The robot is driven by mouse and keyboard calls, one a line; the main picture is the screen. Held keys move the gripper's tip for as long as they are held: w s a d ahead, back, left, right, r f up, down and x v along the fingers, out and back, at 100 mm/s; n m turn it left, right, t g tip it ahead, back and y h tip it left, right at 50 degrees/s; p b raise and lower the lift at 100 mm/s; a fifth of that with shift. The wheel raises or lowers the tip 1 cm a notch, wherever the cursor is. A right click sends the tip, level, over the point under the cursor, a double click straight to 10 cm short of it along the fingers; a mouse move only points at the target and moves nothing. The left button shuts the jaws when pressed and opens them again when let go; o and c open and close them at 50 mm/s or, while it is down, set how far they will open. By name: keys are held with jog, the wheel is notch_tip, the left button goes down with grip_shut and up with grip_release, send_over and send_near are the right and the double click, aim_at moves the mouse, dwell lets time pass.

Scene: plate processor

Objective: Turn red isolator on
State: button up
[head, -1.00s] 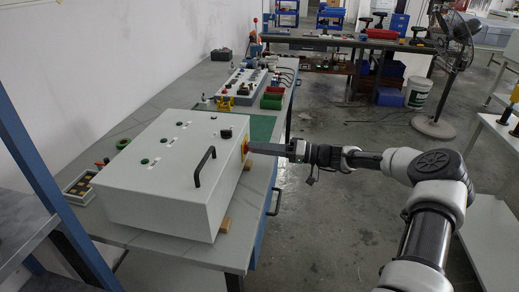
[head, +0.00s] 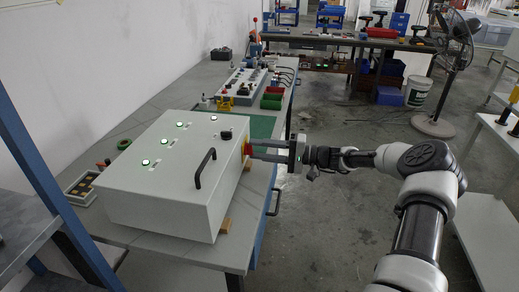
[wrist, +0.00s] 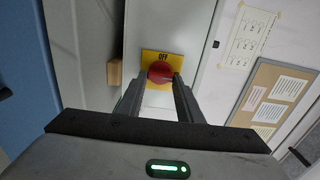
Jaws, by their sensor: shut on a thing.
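The red isolator is a red round knob (wrist: 160,72) on a yellow plate (wrist: 148,57) with "OFF" printed on it. It sits on the side face of a white control box (head: 150,185). My gripper (head: 254,149) reaches the knob from the right, its two fingers spread one above the other in the head view. In the wrist view my gripper (wrist: 160,80) has a fingertip on each side of the knob and is shut on it. The knob's grip is partly hidden by the fingers. Several indicators on the box top glow green, one of them a lamp (head: 145,162) near the front.
The box stands on a grey workbench (head: 140,242) and has a black handle (head: 205,167) on top. Behind it are a green mat (head: 262,127) and another control panel (head: 240,85). The floor right of the bench is open.

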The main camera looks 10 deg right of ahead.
dwell(0.4)
jog(key=o, duration=1.1)
jog(key=shift+d, duration=0.1)
jog(key=v, duration=1.7)
jog(key=shift+d+p, duration=0.15)
jog(key=shift+p, duration=0.2)
